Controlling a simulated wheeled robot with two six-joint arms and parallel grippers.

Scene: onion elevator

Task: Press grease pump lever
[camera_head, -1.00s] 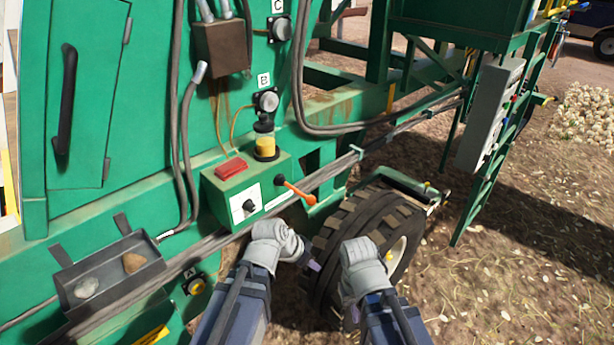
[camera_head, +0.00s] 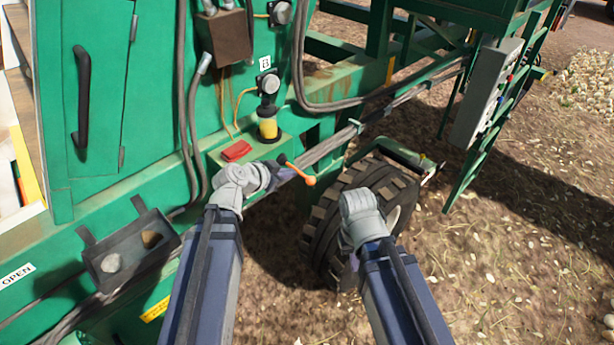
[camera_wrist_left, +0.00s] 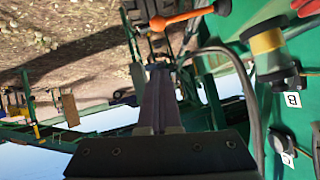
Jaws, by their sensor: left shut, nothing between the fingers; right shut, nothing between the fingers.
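The grease pump lever is an orange-tipped handle (camera_head: 300,172) on the right side of the green pump box (camera_head: 262,150). It also shows at the top of the left wrist view (camera_wrist_left: 185,18). A yellow reservoir (camera_head: 268,128) stands on the box. My left gripper (camera_head: 284,173) is shut and empty, with its fingertips close to the lever; whether they touch it I cannot tell. Its closed fingers (camera_wrist_left: 158,72) point toward the lever in the left wrist view. My left wrist hides the box's front. My right gripper (camera_head: 350,192) is shut and empty in front of the tyre, its fingers mostly hidden.
A large tyre (camera_head: 330,235) stands right of the pump. Hoses and pipes run along the panel. A grey control box (camera_head: 487,95) is at right, with open ground (camera_head: 500,270) below it.

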